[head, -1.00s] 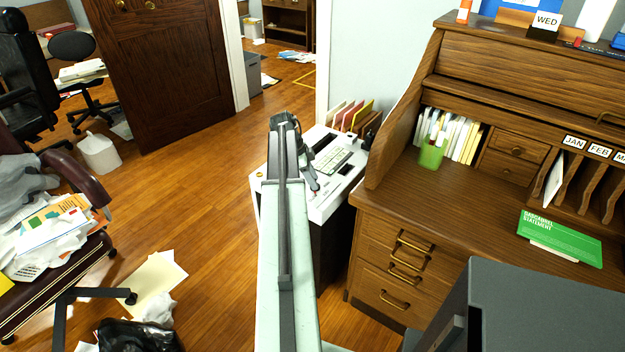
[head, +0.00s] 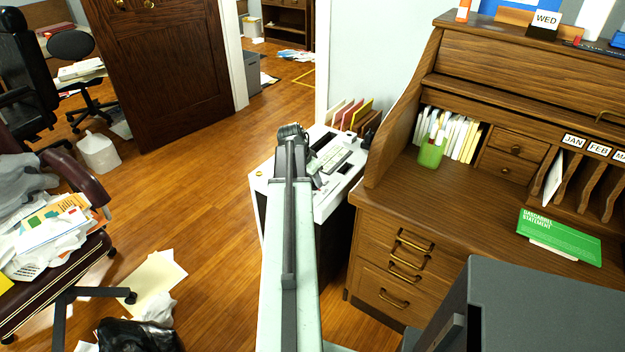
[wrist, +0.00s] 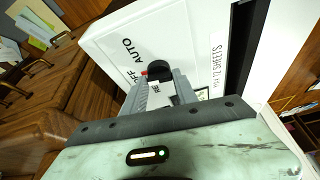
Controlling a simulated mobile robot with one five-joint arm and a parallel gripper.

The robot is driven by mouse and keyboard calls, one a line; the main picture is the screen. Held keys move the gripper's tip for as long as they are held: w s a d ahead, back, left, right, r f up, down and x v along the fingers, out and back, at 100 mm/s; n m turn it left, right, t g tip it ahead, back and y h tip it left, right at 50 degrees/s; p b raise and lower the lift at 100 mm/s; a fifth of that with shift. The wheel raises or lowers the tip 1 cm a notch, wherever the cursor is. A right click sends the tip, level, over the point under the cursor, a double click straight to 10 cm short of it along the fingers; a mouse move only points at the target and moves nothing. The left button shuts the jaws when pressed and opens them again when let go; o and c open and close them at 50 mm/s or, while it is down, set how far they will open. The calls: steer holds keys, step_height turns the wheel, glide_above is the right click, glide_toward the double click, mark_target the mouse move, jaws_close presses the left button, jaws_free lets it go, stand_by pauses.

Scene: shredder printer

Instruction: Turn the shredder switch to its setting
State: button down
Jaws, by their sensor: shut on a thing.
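The shredder (head: 333,203) has a white top and a dark body and stands left of the desk in the head view. Its white top (wrist: 120,35) fills the upper middle of the wrist view, with OFF and AUTO printed on it. The round black switch (wrist: 158,68) is by these labels, with a small red mark at its left. My gripper (wrist: 161,80) is shut on the switch, its grey fingers at either side. They hide part of the switch and its lower label, so I cannot tell its exact setting. In the head view my arm hides the fingertips.
The wooden roll-top desk (head: 400,215) stands close at the right of the shredder. Colored folders (head: 350,113) stand behind the shredder. A dark grey box-like thing (head: 550,305) is at the lower right. Wooden floor (head: 200,190) is open to the left.

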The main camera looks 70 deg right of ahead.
steer(key=shift+n, duration=0.5)
steer(key=shift+t, duration=0.3)
steer(key=c, duration=1)
jaws_free()
steer(key=shift+o, duration=0.2)
steer(key=p+v, duration=0.7)
steer(key=shift+a+r, duration=0.25)
steer(key=shift+r, duration=0.05)
steer(key=shift+w, duration=0.1)
